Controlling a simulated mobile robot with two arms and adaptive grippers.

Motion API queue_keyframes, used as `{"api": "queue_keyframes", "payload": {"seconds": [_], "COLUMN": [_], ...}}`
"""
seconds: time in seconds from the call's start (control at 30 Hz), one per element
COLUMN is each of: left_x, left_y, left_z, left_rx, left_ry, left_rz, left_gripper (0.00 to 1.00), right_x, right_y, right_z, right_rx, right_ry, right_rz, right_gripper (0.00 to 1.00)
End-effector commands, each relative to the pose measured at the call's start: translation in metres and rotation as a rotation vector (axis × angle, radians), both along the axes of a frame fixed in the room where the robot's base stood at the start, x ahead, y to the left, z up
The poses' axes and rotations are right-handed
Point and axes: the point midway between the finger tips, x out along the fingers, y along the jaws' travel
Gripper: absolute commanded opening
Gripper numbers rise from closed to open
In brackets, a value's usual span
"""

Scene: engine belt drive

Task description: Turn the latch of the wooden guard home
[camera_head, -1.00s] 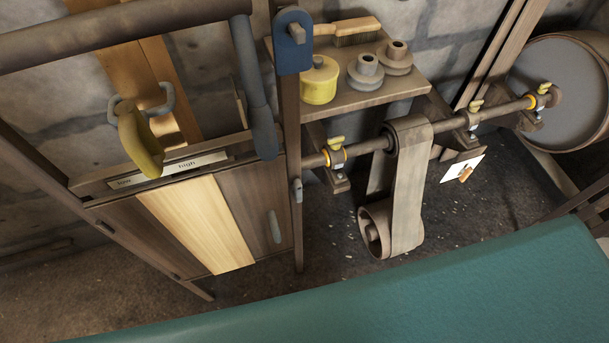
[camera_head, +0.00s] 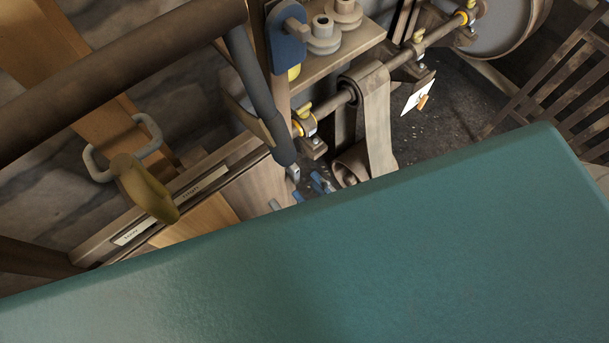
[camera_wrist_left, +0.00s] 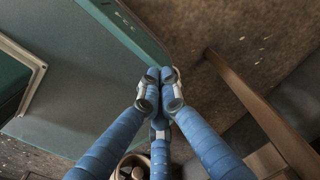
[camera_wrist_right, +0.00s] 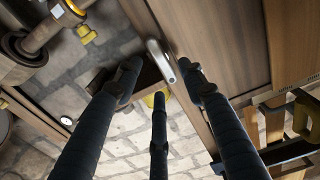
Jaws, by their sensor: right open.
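The latch (camera_wrist_right: 160,60) is a small pale metal bar by the edge of the brown wooden guard (camera_wrist_right: 215,40) in the right wrist view. It lies slantwise, roughly along the upright post. In the head view the latch (camera_head: 293,173) is small, just above my right gripper (camera_head: 300,196), whose blue fingertips show past a teal edge. In the right wrist view my right gripper (camera_wrist_right: 158,84) is open and empty, its fingertips either side of the latch's lower end; contact cannot be told. My left gripper (camera_wrist_left: 159,80) has its fingertips together, with nothing seen between them.
A yellow-handled lever (camera_head: 146,188) stands at the left over a low/high plate. Right of the guard are a shaft with yellow-topped bearings (camera_head: 305,124), a belt (camera_head: 377,115) and a shelf (camera_head: 330,60). A slatted wooden frame (camera_head: 560,90) is at the far right.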

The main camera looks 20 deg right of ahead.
Motion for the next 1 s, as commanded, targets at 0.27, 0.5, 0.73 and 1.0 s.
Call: {"api": "queue_keyframes", "payload": {"seconds": [0.27, 0.5, 0.73, 1.0], "left_x": [0.029, 0.024, 0.014, 0.013], "left_y": [0.011, 0.012, 0.01, 0.005], "left_z": [0.008, 0.007, 0.007, 0.007], "left_rx": [0.011, 0.012, 0.011, 0.005], "left_ry": [-0.041, -0.033, -0.019, -0.019], "left_rz": [0.005, 0.006, 0.004, 0.002], "left_gripper": [0.0, 0.0, 0.0, 0.0], "right_x": [0.03, 0.033, 0.033, 0.033], "right_y": [0.011, 0.012, 0.012, 0.012], "right_z": [0.0, -0.001, -0.001, 0.0], "right_rx": [0.0, -0.001, -0.001, -0.004], "right_ry": [0.001, 0.002, 0.002, 0.001], "right_rz": [0.0, 0.0, 0.0, 0.0], "right_gripper": [0.41, 0.41, 0.13, 0.0]}}
